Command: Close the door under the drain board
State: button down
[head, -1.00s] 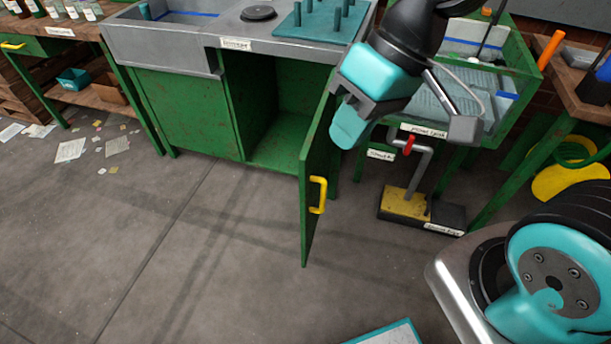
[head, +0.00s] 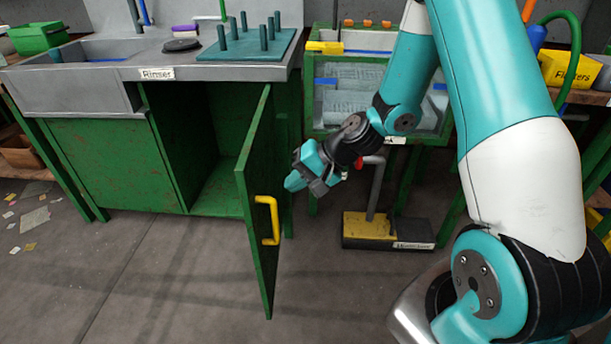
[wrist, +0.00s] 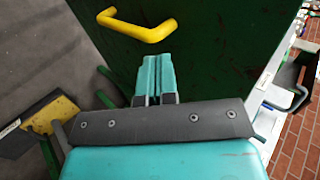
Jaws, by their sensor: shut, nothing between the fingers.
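The green door (head: 259,200) under the drain board (head: 247,50) stands open, swung out toward me, with the dark cupboard inside (head: 215,175) showing to its left. A yellow handle (head: 268,220) is on the door's right face. My gripper (head: 290,184) is just right of the door, above and beside the handle, fingers pointing left at the door. In the wrist view the closed fingertips (wrist: 154,60) point at the green door face (wrist: 215,45), near the yellow handle (wrist: 137,26). I cannot tell whether they touch the door.
A yellow and black pedal base (head: 385,230) with a grey pipe stands on the floor right of the door. A green-framed tank (head: 385,95) is behind my arm. A teal peg board (head: 247,47) rests on the drain board. The floor in front of the cupboard is clear.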

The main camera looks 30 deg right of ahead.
aim_at(255, 197)
jog(key=x, duration=0.4)
jog(key=shift+s, duration=0.1)
jog(key=shift+w+a, duration=0.75)
jog(key=shift+a, duration=0.35)
jog(key=shift+w+a+r, duration=0.1)
jog(key=shift+w+a, duration=0.3)
jog(key=shift+a, duration=0.15)
